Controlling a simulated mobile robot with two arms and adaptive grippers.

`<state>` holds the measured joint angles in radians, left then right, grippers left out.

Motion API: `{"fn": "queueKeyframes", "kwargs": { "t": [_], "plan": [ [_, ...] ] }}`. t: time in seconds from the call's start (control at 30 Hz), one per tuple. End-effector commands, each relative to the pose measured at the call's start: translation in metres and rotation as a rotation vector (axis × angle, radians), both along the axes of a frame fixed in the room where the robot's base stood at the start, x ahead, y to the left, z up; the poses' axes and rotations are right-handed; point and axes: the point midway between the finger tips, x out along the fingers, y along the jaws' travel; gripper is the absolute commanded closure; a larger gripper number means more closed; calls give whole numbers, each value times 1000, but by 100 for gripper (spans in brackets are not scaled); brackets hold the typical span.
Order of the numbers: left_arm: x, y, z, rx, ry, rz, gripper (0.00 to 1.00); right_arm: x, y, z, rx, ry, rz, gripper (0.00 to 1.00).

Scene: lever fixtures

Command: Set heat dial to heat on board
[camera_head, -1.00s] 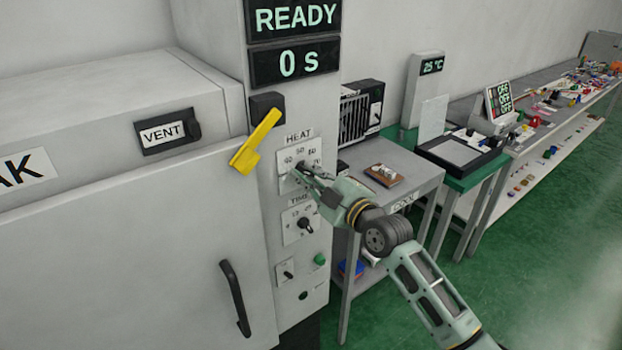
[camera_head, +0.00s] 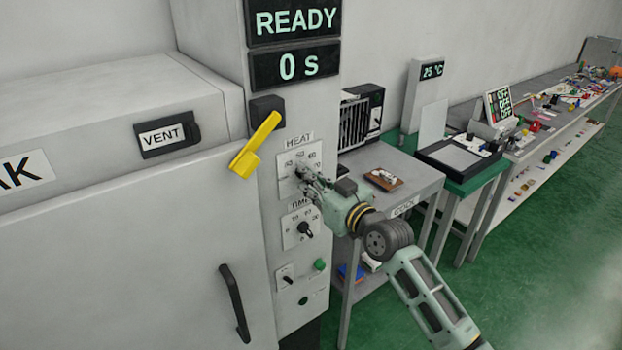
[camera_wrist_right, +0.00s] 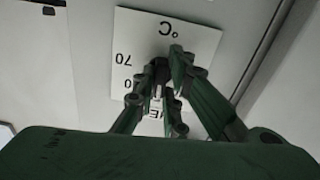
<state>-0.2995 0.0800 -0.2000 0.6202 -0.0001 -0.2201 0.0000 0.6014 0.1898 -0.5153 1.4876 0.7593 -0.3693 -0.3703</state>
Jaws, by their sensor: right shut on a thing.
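The heat dial's white plate (camera_head: 300,160), marked HEAT with numbers along its top, is on the grey control column. My right gripper (camera_head: 303,172) is at the plate and covers the dial knob in the head view. In the right wrist view the plate (camera_wrist_right: 195,40) shows with "°C" and "70" appearing turned over. There the fingers of my right gripper (camera_wrist_right: 168,68) are shut on the dark knob (camera_wrist_right: 159,68) of the heat dial. The knob's pointing direction is hidden by the fingers. My left gripper is not in view.
Below is the time dial (camera_head: 304,228), with a toggle switch (camera_head: 286,281) and green button (camera_head: 320,264) lower. A yellow lever (camera_head: 256,145) sticks out left of the heat plate. A grey side table (camera_head: 405,165) stands right.

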Motion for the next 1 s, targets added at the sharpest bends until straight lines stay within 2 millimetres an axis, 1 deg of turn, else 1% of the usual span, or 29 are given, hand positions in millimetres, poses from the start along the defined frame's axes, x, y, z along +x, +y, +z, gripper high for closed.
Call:
{"fn": "queueKeyframes", "kwargs": {
  "t": [0.3,0.73,0.77,0.93,0.97,1.0],
  "plan": [
    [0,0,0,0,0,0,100,0,0,-1,65,51,0,100],
    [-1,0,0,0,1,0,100,0,0,-1,70,55,0,100],
    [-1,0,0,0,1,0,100,0,0,-1,70,55,0,87],
    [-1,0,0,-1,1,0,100,0,0,-1,70,53,0,73],
    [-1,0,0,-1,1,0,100,0,0,-1,70,53,0,70],
    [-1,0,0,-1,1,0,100,0,0,-1,70,53,0,70]
  ]
}}
